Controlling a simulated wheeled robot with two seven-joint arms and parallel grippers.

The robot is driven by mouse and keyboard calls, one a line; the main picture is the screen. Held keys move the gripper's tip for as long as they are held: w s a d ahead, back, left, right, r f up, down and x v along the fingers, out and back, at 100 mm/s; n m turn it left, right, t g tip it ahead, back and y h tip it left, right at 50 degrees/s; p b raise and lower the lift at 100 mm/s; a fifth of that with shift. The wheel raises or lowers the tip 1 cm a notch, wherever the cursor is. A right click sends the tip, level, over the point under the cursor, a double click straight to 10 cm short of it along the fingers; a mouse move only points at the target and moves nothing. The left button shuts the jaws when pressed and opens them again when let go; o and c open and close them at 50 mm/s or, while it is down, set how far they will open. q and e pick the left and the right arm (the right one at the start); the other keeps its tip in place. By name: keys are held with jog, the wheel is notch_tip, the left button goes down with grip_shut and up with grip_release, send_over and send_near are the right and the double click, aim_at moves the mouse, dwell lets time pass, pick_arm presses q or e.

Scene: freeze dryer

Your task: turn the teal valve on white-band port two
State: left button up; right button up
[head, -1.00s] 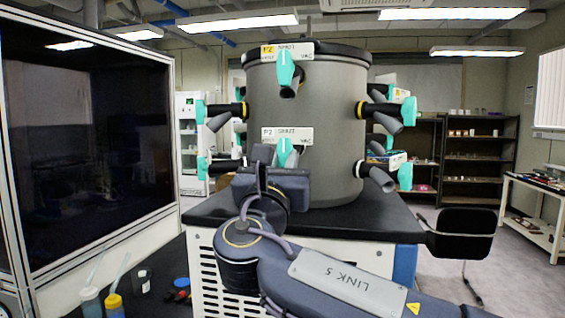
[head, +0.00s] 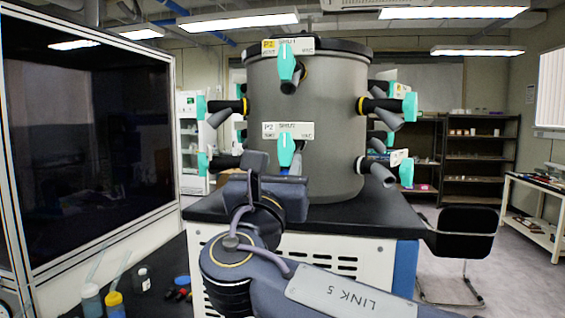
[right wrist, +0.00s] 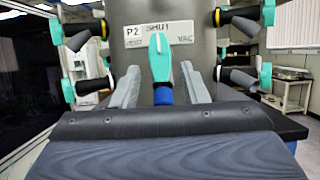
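The white-band port two has a white plate (head: 287,130) marked P2, SHUT and VAC, low on the front of the grey drum (head: 335,110). Its teal valve (head: 286,150) stands upright, its white line pointing up at SHUT. In the right wrist view the same teal valve (right wrist: 159,58) is centred, with a blue part (right wrist: 163,95) below it. My right gripper (right wrist: 161,88) is open, its two pale fingers on either side of the blue part, below the handle; contact cannot be told. My left gripper is not in view.
A yellow-band P2 plate (head: 269,46) with a similar teal valve (head: 286,62) sits directly above. More teal-handled ports (head: 405,107) stick out on both drum sides. A dark glass panel (head: 85,145) stands left. Bottles (head: 91,300) stand at the lower left.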

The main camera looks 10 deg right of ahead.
jog(key=v, duration=0.4)
jog(key=shift+s+f+b, duration=0.1)
jog(key=shift+s+b, duration=0.05)
jog(key=shift+b, duration=0.2)
jog(key=s+d+f+m+g+y, duration=0.15)
jog(key=d+f+m+g, duration=0.35)
jog(key=d+f, duration=0.5)
jog(key=s+d+f+m+g+y, duration=0.1)
jog(key=s+d+f+m+g, duration=0.1)
jog(key=d+f+m+g, duration=0.75)
jog(key=s+f+m+y, duration=0.25)
jog(key=s+f, duration=0.35)
jog(key=f, duration=0.3)
jog(key=s+f+m+y, duration=0.2)
jog(key=s+f+m, duration=0.2)
jog(key=s+f, duration=0.3)
jog(key=s+a+f+m+y, duration=0.5)
jog(key=s+a+f+m, duration=0.1)
jog(key=m, duration=0.6)
jog(key=shift+a+f+y, duration=0.2)
jog(key=shift+f+y, duration=0.1)
jog(key=shift+f, duration=0.4)
